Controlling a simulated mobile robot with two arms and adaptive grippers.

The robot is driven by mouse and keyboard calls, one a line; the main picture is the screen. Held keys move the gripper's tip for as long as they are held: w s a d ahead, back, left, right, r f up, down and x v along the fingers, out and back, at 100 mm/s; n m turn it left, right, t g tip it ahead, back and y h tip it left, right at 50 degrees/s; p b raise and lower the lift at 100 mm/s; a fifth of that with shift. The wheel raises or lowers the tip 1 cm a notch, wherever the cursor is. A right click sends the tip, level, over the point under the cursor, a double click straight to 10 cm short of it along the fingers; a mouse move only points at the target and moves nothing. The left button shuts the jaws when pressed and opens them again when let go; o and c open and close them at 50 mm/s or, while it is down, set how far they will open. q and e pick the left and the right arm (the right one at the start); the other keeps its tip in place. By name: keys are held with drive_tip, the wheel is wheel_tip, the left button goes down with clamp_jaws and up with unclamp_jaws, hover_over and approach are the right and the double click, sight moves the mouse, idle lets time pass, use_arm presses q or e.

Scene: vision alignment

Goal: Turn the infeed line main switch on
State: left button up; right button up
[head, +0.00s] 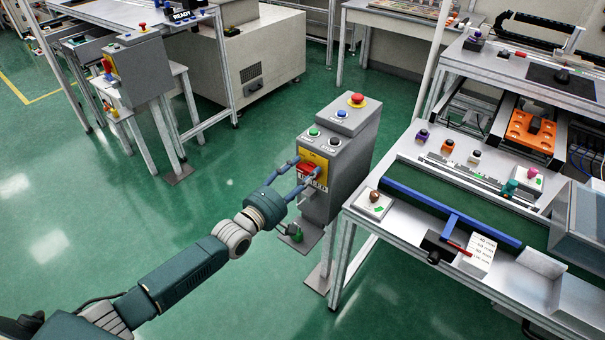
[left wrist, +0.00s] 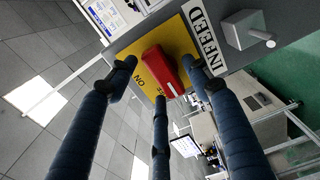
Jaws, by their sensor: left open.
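The infeed main switch is a red handle (head: 307,168) on a yellow plate (head: 319,157), on the front of a grey control box (head: 350,150). In the left wrist view the red handle (left wrist: 162,72) stands out from the yellow plate (left wrist: 177,36), beside a label reading INFEED (left wrist: 203,38). "ON" is printed near the handle; another marking is partly hidden by a finger. My left gripper (head: 299,175) is open, its fingers spread around the handle at the plate. Contact with the handle cannot be told. My right gripper is not in view.
Green and black buttons and a red emergency button (head: 357,99) top the box. A conveyor workbench (head: 400,215) stands close on the right. A similar control box (head: 140,68) stands back left. The green floor at left is clear.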

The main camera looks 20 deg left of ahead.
use_arm(q)
drive_tip(key=shift+c, duration=0.5)
drive_tip(key=c, duration=1.1)
drive_tip(key=shift+o, duration=0.2)
drive_tip(key=shift+m, duration=0.3)
drive_tip(key=m, duration=0.3)
drive_tip(key=shift+s+d+f+m, duration=0.1)
drive_tip(key=shift+m, duration=0.2)
drive_tip(key=m, duration=0.4)
drive_tip(key=shift+d+m, duration=0.1)
drive_tip(key=shift+m, duration=0.2)
drive_tip(key=m, duration=0.4)
drive_tip(key=shift+d+f+m, duration=0.1)
drive_tip(key=shift+f+m, duration=0.05)
drive_tip(key=shift+m, duration=0.15)
drive_tip(key=shift+f+m, duration=0.15)
drive_tip(key=shift+m, duration=2.05)
